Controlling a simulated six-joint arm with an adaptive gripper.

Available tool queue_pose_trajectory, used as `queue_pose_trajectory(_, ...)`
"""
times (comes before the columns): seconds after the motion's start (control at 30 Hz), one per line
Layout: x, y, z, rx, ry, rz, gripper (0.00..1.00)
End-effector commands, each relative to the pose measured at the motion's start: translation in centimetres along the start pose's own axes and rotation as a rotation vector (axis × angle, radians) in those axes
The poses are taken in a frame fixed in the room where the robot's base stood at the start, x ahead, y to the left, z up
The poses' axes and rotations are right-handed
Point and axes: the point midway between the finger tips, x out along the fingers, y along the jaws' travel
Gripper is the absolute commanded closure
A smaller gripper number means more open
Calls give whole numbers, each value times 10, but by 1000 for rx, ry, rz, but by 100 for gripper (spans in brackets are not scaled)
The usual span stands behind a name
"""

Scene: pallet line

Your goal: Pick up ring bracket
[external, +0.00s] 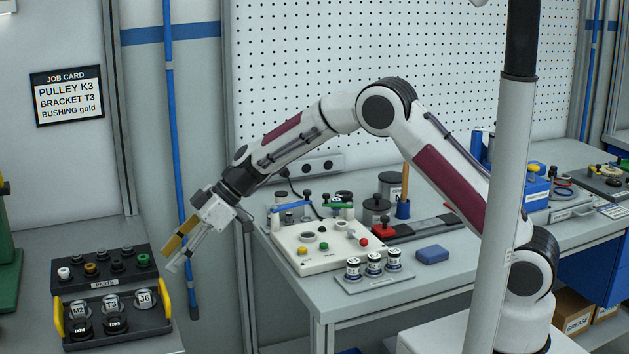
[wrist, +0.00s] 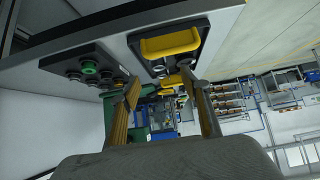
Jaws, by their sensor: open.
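My gripper (external: 176,253) is open and empty, above and to the right of the tray's back right corner. In the wrist view, my gripper (wrist: 159,92) shows its two fingers apart, with a yellow handle (wrist: 170,44) beyond them.
A job card (external: 67,96) on the wall reads bracket T3. A white fixture box (external: 318,258) stands on the right bench. A gap separates the benches.

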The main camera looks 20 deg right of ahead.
Motion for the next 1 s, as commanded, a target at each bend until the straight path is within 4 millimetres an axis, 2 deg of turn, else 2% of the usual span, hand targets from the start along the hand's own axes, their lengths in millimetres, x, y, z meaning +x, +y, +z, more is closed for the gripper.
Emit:
queue_pose_trajectory(0.53, 5, -1, 1, -12, -1, -2, 54)
queue_pose_trajectory(1.0, 53, 0, 1, -11, -1, -2, 54)
